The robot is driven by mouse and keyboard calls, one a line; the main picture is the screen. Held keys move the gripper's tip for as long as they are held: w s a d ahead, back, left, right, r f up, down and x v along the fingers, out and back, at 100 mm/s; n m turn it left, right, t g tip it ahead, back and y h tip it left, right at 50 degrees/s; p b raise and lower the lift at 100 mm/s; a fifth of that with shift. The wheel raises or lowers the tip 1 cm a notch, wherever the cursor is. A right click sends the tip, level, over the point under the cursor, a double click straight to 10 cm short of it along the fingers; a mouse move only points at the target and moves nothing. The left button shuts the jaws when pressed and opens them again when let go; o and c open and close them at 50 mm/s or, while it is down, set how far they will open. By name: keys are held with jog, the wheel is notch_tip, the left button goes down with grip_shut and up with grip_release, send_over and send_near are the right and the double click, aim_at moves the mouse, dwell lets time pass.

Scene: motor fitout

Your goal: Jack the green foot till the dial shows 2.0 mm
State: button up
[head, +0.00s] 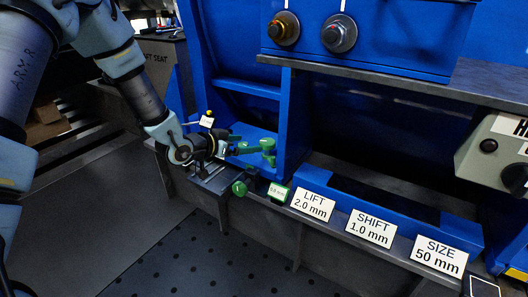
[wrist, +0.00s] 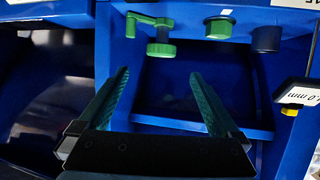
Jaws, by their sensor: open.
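A green crank (head: 267,147) stands on the blue motor foot. In the wrist view the crank (wrist: 155,35) has a side arm with a small knob, above a round ribbed part. My gripper (wrist: 160,73) is open and empty, its teal fingers spread just short of the crank and apart from it. In the head view my gripper (head: 225,143) is left of the crank, partly hidden by my wrist. A small green-framed readout (head: 278,191) sits on the rail; its figures are too small to read surely. The LIFT 2.0 mm card (head: 313,204) stands right of it.
A green knob (head: 239,188) sticks out at the rail's front. A green cap (wrist: 218,28) and dark blue cap (wrist: 265,38) are beside the crank. A white tag (head: 207,121) stands near my wrist. SHIFT (head: 371,227) and SIZE (head: 439,255) cards line the rail.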

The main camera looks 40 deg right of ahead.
aim_at(266, 142)
jog(key=b+x, duration=0.2)
jog(key=x, duration=0.6)
jog(key=shift+w+d+f, duration=0.1)
jog(key=shift+d+f, duration=0.3)
jog(key=shift+d, duration=0.5)
jog(key=shift+c, duration=0.3)
jog(key=c, duration=1.3)
jog(key=shift+w, duration=0.1)
jog(key=shift+a+g+p, duration=0.1)
jog(key=shift+g+p, duration=0.2)
jog(key=shift+p, duration=0.2)
